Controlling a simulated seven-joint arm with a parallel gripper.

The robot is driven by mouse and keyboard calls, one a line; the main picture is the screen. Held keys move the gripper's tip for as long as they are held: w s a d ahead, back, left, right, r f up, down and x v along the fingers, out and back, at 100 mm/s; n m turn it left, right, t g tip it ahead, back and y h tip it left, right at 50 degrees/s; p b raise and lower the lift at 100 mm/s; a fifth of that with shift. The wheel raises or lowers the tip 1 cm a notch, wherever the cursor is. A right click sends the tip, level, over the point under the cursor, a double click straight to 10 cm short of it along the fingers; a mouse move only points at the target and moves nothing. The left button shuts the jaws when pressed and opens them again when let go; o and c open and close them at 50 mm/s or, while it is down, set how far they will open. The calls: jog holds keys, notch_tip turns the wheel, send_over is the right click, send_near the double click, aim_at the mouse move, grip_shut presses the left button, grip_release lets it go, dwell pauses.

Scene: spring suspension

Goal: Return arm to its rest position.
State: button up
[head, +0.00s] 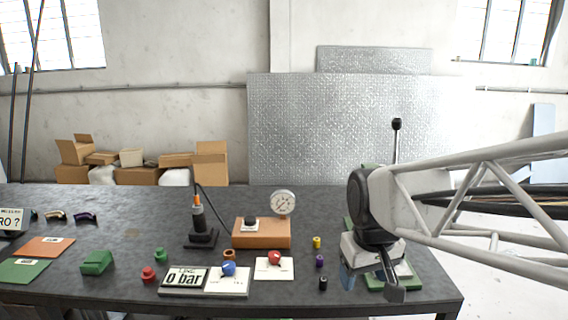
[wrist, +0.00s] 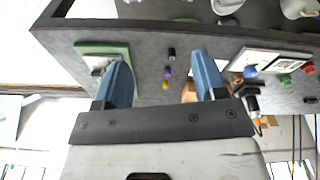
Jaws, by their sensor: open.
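My gripper (head: 370,282) is at the right of the table in the head view, pointing down. In the wrist view my gripper (wrist: 160,62) has its two blue fingers spread wide apart with nothing held between them. In the head view it hangs in front of a green base (head: 405,281) and hides most of it. A thin upright rod with a black knob (head: 397,124) rises behind my wrist. In the wrist view the green base (wrist: 120,48) lies beside the left finger.
Small black (head: 323,283), purple (head: 319,260) and yellow (head: 316,242) cylinders stand left of my gripper. An orange block (head: 262,238) carries a dial gauge (head: 284,202). Control panels with blue (head: 229,268) and red (head: 274,258) knobs sit near the front. The table's right edge is close.

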jog(key=s+d+f+m, duration=0.2)
jog(key=s+d+m, duration=0.1)
jog(key=s, duration=0.8)
jog(key=shift+s+d+t, duration=0.3)
jog(key=shift+s, duration=0.1)
dwell(1.7)
